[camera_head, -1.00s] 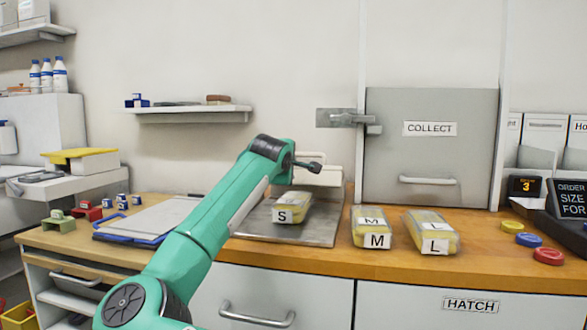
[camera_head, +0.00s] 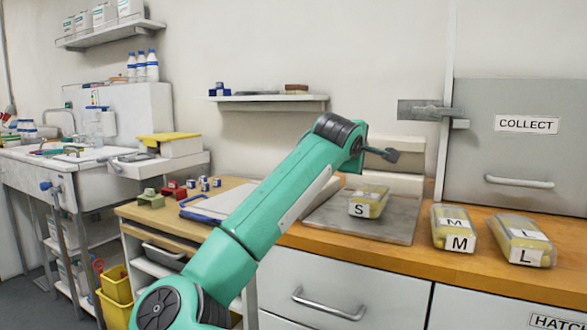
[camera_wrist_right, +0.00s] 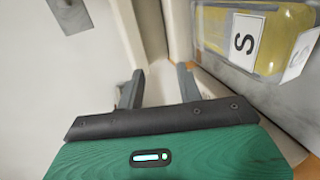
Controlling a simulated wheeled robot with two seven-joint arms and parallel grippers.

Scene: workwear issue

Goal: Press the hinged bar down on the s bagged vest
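The S bagged vest (camera_head: 372,202), yellow in clear wrap with an S label, lies on a grey plate (camera_head: 325,222) on the counter. The pale hinged bar (camera_head: 400,148) stands raised behind it, apart from the bag. One green arm reaches in from the lower left and ends beside the bar; a dark piece at its end overlaps the bar. In the right wrist view my right gripper (camera_wrist_right: 158,78) has its two dark fingers apart, close to pale surfaces. The S bag (camera_wrist_right: 275,40) is to their right, untouched. Whether a finger touches the bar is unclear. My left gripper is not in view.
The M bag (camera_head: 453,228) and L bag (camera_head: 521,240) lie right of the plate. A COLLECT hatch (camera_head: 520,155) stands behind them. A blue-edged clipboard (camera_head: 215,207) and small coloured blocks (camera_head: 150,199) lie to the left. A wall shelf (camera_head: 270,104) hangs above.

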